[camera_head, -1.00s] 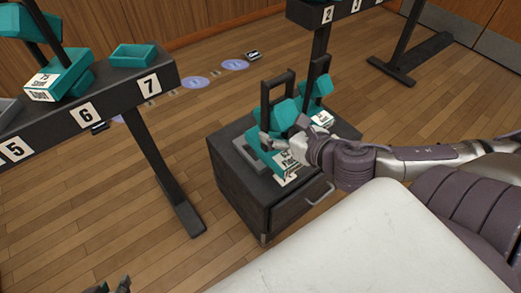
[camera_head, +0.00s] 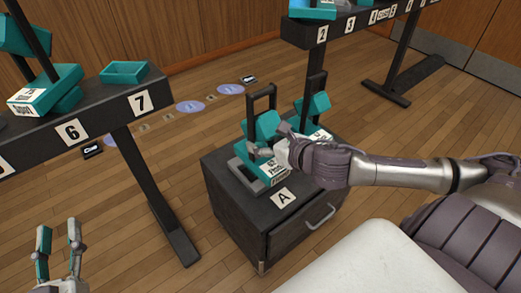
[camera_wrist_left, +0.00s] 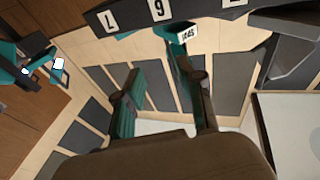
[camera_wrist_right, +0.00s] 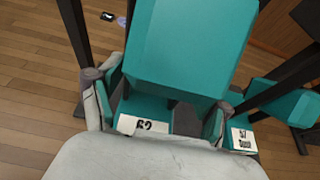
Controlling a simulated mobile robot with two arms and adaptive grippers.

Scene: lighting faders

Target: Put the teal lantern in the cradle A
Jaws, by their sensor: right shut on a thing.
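A teal lantern (camera_head: 264,124) with a dark frame handle stands about upright on the dark cabinet. My right gripper (camera_head: 272,144) is shut on it; the fingers lie on both sides of its teal body in the right wrist view (camera_wrist_right: 185,45). The grey cradle A (camera_head: 241,171) shows at the left of the lantern's base, behind the label A (camera_head: 283,198). The base is over or in this cradle; I cannot tell whether it is fully seated. My left gripper (camera_head: 59,232) is open and empty, at the lower left, away from the cabinet.
A second teal lantern (camera_head: 318,104) stands close behind on the cabinet (camera_head: 232,205). A dark numbered rack (camera_head: 105,122) with teal lantern and tray is at left, another rack (camera_head: 345,27) at the back. A pale surface (camera_head: 365,262) is in front. Wood floor lies between.

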